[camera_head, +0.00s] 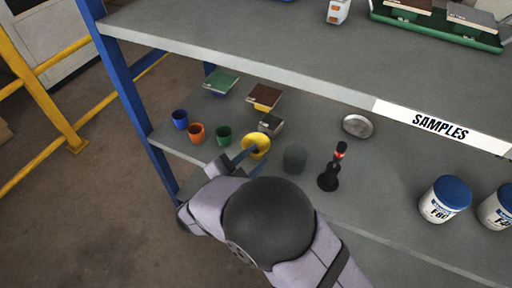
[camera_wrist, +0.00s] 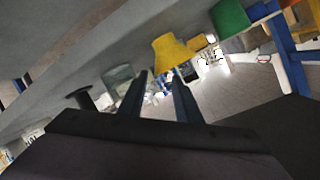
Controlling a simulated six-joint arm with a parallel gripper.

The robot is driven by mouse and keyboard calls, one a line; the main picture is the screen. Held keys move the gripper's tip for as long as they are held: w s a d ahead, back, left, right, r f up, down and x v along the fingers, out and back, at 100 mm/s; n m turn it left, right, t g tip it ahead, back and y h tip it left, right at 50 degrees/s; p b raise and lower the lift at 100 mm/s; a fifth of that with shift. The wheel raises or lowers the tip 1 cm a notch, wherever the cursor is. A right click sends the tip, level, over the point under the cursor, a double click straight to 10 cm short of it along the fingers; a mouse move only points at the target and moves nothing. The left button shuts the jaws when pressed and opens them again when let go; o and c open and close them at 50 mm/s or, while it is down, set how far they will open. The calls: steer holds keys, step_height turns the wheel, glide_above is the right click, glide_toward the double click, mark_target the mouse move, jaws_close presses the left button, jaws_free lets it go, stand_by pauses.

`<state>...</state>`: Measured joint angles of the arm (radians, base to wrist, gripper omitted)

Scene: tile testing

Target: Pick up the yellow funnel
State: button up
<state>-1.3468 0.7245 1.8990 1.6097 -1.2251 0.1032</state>
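The yellow funnel (camera_head: 258,139) stands on the lower shelf near its front edge, left of centre in the head view. My gripper (camera_head: 256,156) reaches over the shelf edge to it, and the fingers hide part of its near side. In the wrist view the funnel (camera_wrist: 172,50) appears just beyond the fingertips. My gripper (camera_wrist: 161,78) is open there, with a clear gap between the two fingers. The right finger's tip overlaps the funnel's lower edge in that view. I cannot tell whether they touch.
A green cup (camera_head: 223,135), an orange cup (camera_head: 196,133) and a blue cup (camera_head: 180,119) stand left of the funnel. A grey translucent cup (camera_head: 295,158) and a black stand (camera_head: 328,178) are to its right. Tile samples (camera_head: 264,96) lie behind. The upper shelf (camera_head: 250,55) overhangs.

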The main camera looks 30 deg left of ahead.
mark_target(266, 148)
steer(key=x, duration=0.4)
steer(key=shift+w+f+b, duration=0.25)
steer(key=shift+w+b, duration=0.05)
steer(key=shift+w, duration=0.05)
jaws_close()
